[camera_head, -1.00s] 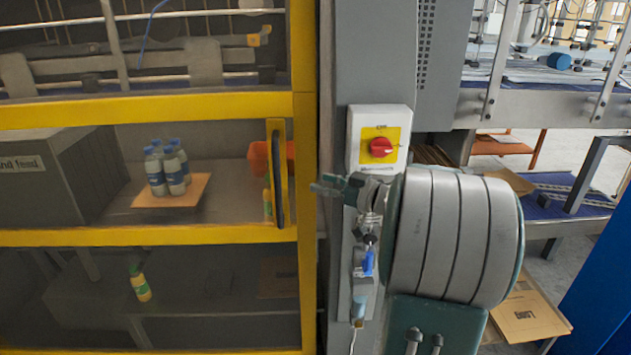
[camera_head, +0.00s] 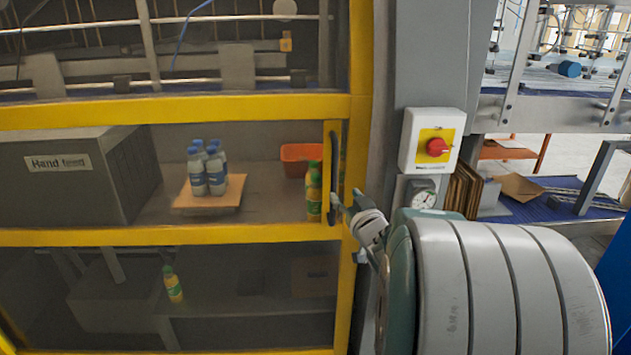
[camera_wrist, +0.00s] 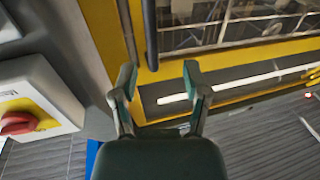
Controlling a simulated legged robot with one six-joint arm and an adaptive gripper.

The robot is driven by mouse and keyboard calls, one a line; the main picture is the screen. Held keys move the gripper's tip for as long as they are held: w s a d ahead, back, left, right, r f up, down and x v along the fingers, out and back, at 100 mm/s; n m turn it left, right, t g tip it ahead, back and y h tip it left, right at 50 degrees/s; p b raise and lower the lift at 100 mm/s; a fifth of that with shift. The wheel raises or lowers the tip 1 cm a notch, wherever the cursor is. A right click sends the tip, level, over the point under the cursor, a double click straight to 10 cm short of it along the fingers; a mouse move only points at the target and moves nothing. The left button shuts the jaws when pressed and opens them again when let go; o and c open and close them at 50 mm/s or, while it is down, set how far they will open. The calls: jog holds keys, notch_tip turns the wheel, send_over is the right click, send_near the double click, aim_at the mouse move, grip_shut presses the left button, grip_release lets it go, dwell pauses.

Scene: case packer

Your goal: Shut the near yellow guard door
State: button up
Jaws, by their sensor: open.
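The near yellow guard door (camera_head: 180,110) fills the left of the head view, with a yellow frame and clear panels. I cannot tell whether its right edge is fully closed against the grey post. Its dark upright handle (camera_head: 337,150) sits on a yellow plate near that edge. My gripper (camera_head: 345,205) is open at the handle's lower end. In the wrist view, the handle (camera_wrist: 150,35) reaches down toward the gap between my open fingers (camera_wrist: 158,82), beside the yellow frame (camera_wrist: 105,35). I cannot tell whether they touch.
A white switch box with a red knob (camera_head: 438,147) is on the grey post (camera_head: 420,60) right of the door, above a round gauge (camera_head: 421,194). Behind the panels are bottles on a board (camera_head: 207,172) and an orange bin (camera_head: 300,158). A conveyor (camera_head: 550,105) stands right.

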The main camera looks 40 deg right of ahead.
aim_at(336, 180)
jog(key=shift+m+g+h, duration=0.3)
jog(key=shift+m+h, duration=0.1)
jog(key=x, duration=0.3)
jog(key=d+x, duration=0.1)
jog(key=x, duration=0.3)
jog(key=f+x, duration=0.1)
jog(key=x, duration=0.2)
jog(key=shift+w+d, duration=0.15)
jog(key=shift+d, duration=0.15)
jog(key=c, duration=0.4)
jog(key=shift+a, duration=0.25)
grip_shut()
jog(key=shift+a+r, duration=0.1)
jog(key=shift+a, duration=0.1)
